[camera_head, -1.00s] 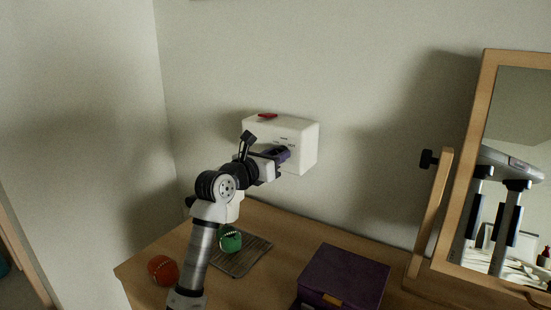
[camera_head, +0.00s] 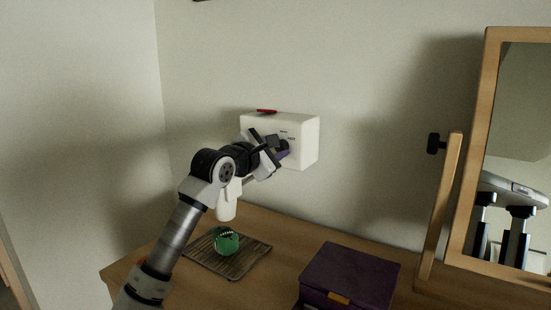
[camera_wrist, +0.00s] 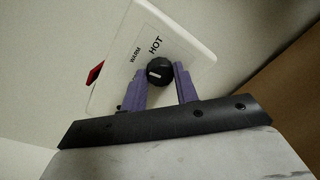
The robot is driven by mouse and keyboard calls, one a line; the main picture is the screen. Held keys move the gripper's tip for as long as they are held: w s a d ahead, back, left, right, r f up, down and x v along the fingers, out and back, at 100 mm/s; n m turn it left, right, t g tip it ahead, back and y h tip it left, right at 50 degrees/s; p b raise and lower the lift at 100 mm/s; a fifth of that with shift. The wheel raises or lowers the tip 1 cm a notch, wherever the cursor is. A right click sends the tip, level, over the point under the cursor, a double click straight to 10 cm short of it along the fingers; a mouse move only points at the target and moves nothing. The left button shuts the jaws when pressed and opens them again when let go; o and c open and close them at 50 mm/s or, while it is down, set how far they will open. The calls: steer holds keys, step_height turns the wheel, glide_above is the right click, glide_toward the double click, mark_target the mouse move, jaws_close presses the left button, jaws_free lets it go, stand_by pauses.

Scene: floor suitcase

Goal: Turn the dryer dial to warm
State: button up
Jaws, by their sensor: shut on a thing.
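The dryer (camera_head: 306,128) is a white box on the wall, with a red part (camera_head: 266,111) on top. In the wrist view, its face (camera_wrist: 170,25) carries the words WARM and HOT beside a round black dial (camera_wrist: 160,66) with a pale pointer mark. The mark points roughly left in that view, toward the WARM side rather than straight at HOT. My gripper (camera_wrist: 160,75) has its two purple fingers on either side of the dial, shut on it. In the head view, my gripper (camera_head: 283,153) is at the dryer's front and hides the dial.
A purple box (camera_head: 350,275) stands to the right. A wood-framed mirror (camera_head: 480,150) is at far right.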

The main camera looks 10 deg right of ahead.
steer(key=shift+m+b, duration=0.4)
steer(key=shift+m, duration=0.2)
steer(key=o, duration=1)
steer(key=shift+c, duration=0.2)
steer(key=shift+s, duration=0.1)
steer(key=b+v, duration=0.3)
steer(key=v, duration=1)
steer(key=shift+s+a, duration=0.25)
steer(key=shift+s, duration=0.05)
steer(key=shift+r, duration=0.1)
